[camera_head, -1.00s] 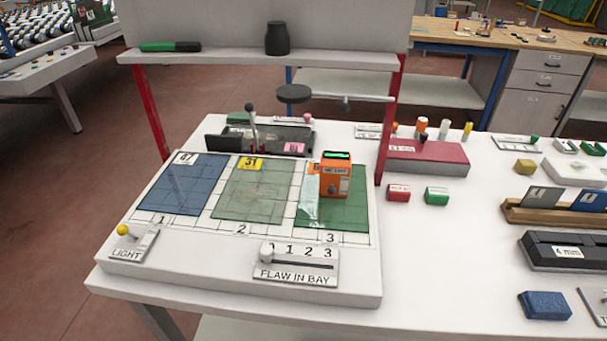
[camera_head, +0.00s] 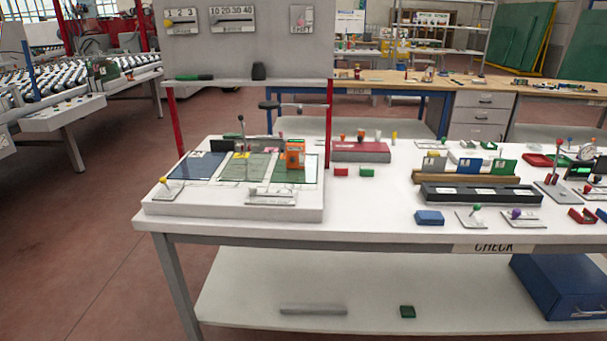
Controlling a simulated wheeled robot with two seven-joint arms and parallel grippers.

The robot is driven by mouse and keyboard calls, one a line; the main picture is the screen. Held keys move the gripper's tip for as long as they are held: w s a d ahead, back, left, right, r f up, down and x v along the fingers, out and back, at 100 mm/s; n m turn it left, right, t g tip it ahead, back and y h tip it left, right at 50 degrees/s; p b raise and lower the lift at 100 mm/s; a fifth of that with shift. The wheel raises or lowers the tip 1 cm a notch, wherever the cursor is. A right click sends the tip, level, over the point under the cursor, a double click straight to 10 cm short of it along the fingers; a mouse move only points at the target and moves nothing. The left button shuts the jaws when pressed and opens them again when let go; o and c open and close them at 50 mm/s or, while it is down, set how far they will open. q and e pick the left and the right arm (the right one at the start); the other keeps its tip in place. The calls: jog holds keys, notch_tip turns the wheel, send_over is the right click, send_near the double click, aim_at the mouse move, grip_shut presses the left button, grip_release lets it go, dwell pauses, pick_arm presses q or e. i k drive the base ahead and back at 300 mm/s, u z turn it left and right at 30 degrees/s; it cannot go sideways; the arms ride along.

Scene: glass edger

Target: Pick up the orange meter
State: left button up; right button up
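The orange meter (camera_head: 295,153) is a small boxy device. It stands upright on the green glass pane in bay 3 (camera_head: 298,174), at the right of the white three-bay inspection board (camera_head: 240,204). A dark blue pane (camera_head: 195,166) lies in bay 1 and a grey-green pane (camera_head: 238,167) in bay 2. Neither of my grippers shows in the head view, so nothing is seen touching the meter.
A red post (camera_head: 328,122) and a shelf (camera_head: 250,82) rise close behind the meter. A red-topped block (camera_head: 361,152) and red and green small blocks sit to its right. A black slotted rack (camera_head: 480,193) stands further right. The table front between board and rack is clear.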

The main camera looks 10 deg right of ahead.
aim_at(296, 149)
jog(key=z, duration=0.95)
jog(key=i, duration=0.4)
jog(key=u, duration=0.15)
